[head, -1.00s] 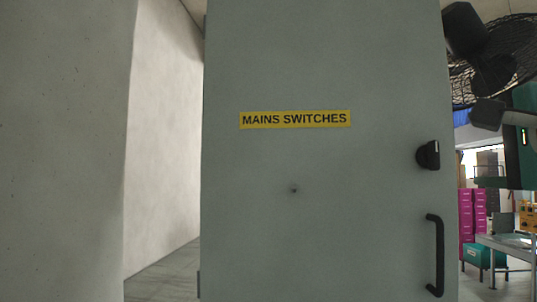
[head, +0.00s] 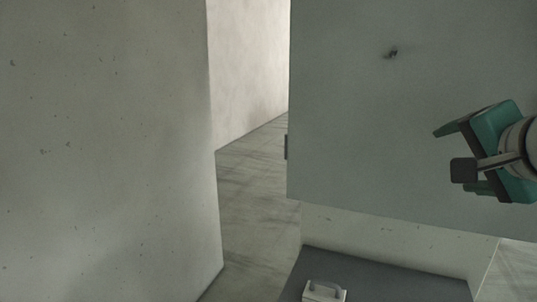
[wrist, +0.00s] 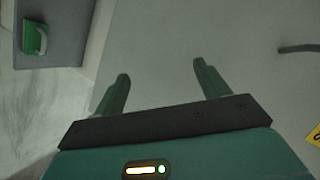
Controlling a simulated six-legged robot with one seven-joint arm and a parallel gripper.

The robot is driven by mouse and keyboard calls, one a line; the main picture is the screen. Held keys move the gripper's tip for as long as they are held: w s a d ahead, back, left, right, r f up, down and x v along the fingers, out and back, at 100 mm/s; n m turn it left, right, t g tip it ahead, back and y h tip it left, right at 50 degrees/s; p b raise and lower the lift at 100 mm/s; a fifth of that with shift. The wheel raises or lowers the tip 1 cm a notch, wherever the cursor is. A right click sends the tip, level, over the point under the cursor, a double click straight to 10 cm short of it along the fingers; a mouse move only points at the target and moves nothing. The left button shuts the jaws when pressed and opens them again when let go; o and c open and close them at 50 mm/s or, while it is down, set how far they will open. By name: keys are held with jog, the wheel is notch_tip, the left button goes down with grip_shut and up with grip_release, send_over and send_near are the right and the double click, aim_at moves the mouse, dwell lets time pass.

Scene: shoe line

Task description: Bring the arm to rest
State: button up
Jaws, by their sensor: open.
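My gripper (head: 451,160) is at the right of the head view, in front of a grey cabinet door (head: 390,130). Its green fingers stand apart with nothing between them. The wrist view shows the open gripper (wrist: 161,70) too, with the plain grey door (wrist: 165,35) behind it. I cannot tell how far the fingertips are from the door.
A concrete wall (head: 100,150) fills the left, with a gap of floor (head: 255,200) beside the cabinet. A dark grey surface (head: 390,275) low down bears a small pale box (head: 323,292) with a handle. The wrist view shows a black handle (wrist: 298,47) and a yellow label's corner (wrist: 314,136).

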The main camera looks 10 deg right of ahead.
jog(key=s+a+f+n+g+y, duration=0.1)
jog(key=a+f+n, duration=0.4)
jog(key=f, duration=0.5)
jog(key=s+a+f+n+g+y, duration=0.1)
jog(key=a+f+n+g, duration=0.2)
jog(key=a+f, duration=0.4)
jog(key=s+a+f+n+g, duration=0.1)
jog(key=a+f+n+g, duration=0.2)
jog(key=f, duration=1)
jog(key=a+n, duration=0.3)
jog(key=shift+s+a+f+n+y, duration=0.15)
jog(key=shift+s+f+n+y, duration=0.15)
jog(key=shift+f+y, duration=0.1)
